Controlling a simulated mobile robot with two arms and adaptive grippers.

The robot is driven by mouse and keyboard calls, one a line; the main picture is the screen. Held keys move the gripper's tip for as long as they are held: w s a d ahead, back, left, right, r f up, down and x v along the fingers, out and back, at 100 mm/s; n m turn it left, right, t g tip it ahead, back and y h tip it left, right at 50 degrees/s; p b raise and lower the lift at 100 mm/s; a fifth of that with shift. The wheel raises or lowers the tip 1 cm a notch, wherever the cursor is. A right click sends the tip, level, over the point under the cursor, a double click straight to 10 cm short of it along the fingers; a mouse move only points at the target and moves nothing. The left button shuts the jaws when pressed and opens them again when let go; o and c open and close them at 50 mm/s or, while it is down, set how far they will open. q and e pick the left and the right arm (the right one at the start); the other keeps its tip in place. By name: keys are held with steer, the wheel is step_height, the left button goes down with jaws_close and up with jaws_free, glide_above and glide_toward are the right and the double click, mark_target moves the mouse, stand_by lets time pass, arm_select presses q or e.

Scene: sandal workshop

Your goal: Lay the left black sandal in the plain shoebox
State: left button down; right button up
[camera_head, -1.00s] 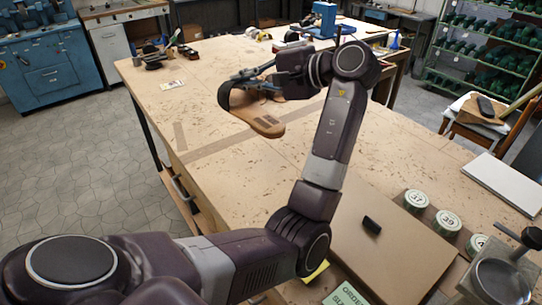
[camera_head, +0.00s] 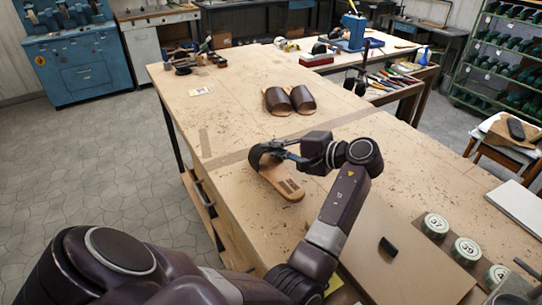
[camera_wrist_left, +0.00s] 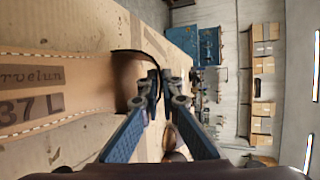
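A single sandal (camera_head: 284,181) with a dark strap and tan insole is over the near part of the workbench, toe strap facing away. In the left wrist view its insole (camera_wrist_left: 85,85) is printed "37 L". My left gripper (camera_head: 272,151) is shut on the edge of its strap, and the fingers (camera_wrist_left: 158,92) meet there. I cannot tell if the sole touches the bench. A plain brown flat-topped cardboard piece (camera_head: 425,275) lies at the front right with a small black block on it. I cannot tell if it is the shoebox. My right gripper is out of view.
A pair of brown sandals (camera_head: 289,100) lies farther back on the workbench (camera_head: 225,85). Several numbered round tins (camera_head: 435,225) line the right of the cardboard. A tool tray (camera_head: 395,84) stands at the back right. The bench's left half is mostly clear.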

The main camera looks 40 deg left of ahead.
mark_target(271, 164)
arm_select(q)
steer(key=shift+f, duration=1.65)
steer(key=shift+f, duration=0.1)
steer(key=c, duration=2.2)
jaws_free()
steer(key=shift+o, duration=0.2)
